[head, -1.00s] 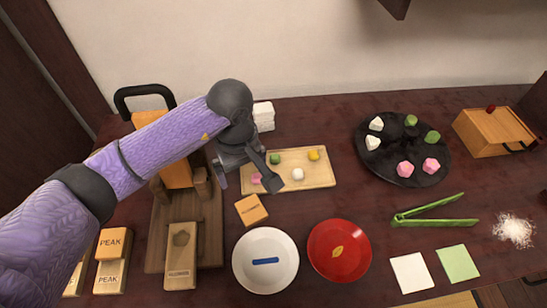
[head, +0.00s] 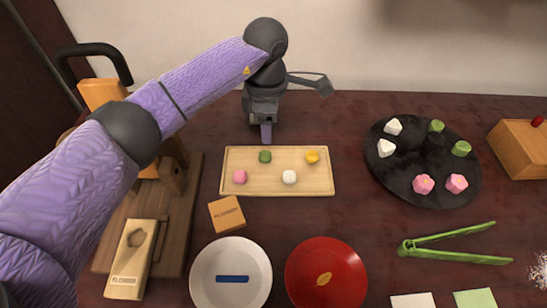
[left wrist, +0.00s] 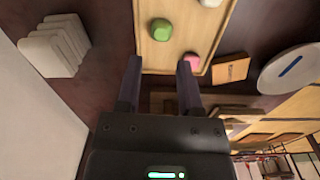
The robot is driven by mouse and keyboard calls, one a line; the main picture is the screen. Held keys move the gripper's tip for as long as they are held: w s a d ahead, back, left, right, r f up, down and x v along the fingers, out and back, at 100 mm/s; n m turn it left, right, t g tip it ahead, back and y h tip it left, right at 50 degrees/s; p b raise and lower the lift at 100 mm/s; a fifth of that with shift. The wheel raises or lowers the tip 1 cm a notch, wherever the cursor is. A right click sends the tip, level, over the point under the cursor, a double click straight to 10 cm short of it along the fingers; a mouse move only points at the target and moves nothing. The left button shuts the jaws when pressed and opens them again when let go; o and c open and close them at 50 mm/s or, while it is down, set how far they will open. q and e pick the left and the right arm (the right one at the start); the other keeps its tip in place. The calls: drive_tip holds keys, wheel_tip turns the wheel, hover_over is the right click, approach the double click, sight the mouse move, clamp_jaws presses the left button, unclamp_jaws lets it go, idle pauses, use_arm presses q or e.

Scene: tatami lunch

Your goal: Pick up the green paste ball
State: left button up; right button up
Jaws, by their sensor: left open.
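The green paste ball (head: 265,156) sits on a light wooden tray (head: 318,184), near its back left part. A pink ball (head: 240,177), a white ball (head: 289,177) and a yellow ball (head: 312,157) share the tray. My left gripper (head: 266,134) points down just behind the tray's back edge, near the green ball and apart from it. In the left wrist view the green ball (left wrist: 161,29) lies beyond the open, empty fingers (left wrist: 159,70), with the pink ball (left wrist: 191,60) beside the right finger. My right gripper is not in view.
A wooden block (head: 227,214), white plate (head: 231,250) and red plate (head: 326,253) lie in front of the tray. A dark round platter (head: 437,196) with sweets and green tongs (head: 455,257) are to the right. White blocks (left wrist: 45,55) show in the left wrist view.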

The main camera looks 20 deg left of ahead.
sight(265, 156)
use_arm(q)
drive_tip(key=f+b, duration=0.1)
drive_tip(key=f, duration=0.1)
drive_tip(key=f+b, duration=0.1)
drive_tip(key=f, duration=0.2)
drive_tip(key=f+b, duration=0.1)
drive_tip(key=f, duration=0.2)
drive_tip(key=shift+s+a, duration=0.2)
drive_tip(key=shift+a, duration=0.1)
drive_tip(key=shift+r, duration=0.2)
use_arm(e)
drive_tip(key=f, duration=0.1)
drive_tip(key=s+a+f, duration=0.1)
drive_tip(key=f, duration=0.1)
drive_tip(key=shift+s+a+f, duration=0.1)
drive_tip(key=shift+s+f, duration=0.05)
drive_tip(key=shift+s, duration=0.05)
use_arm(q)
clamp_jaws()
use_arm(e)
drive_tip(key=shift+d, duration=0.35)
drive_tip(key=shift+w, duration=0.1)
